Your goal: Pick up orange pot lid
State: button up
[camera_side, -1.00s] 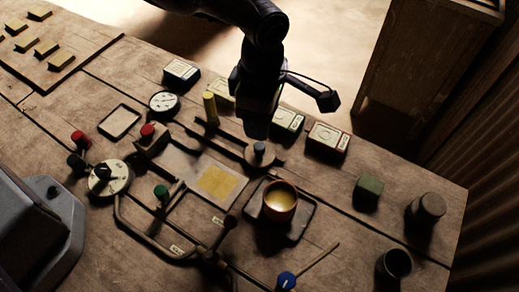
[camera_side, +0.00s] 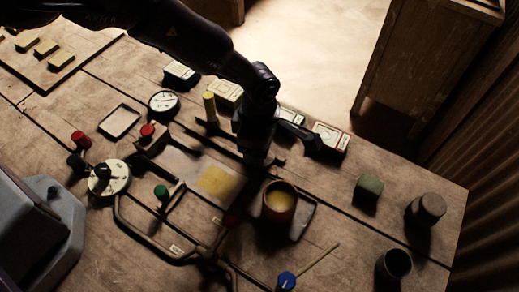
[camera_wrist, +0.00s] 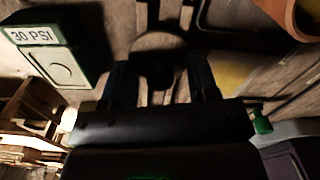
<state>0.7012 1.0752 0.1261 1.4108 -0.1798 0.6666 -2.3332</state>
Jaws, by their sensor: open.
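The orange pot (camera_side: 280,203), open and holding something yellow, stands on a dark square tray (camera_side: 305,222); part of it shows at the top right of the wrist view (camera_wrist: 290,15). A round, flat, brownish lid (camera_wrist: 160,41) with a dark knob lies beside the pot; its colour is hard to tell in the shade. My gripper (camera_wrist: 160,80) is open, pointing down, with one finger on each side of the knob. In the side view my gripper (camera_side: 256,162) covers most of the lid. Contact with the knob cannot be told.
A box marked 30 PSI (camera_wrist: 52,50) stands near my gripper. A yellow cylinder (camera_side: 210,107), a yellow square on a plate (camera_side: 218,182) and a bent tube frame (camera_side: 150,235) are close by. A green block (camera_side: 368,188) and dark cups (camera_side: 393,265) stand to the right.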

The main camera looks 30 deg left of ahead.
jog(key=c, duration=1)
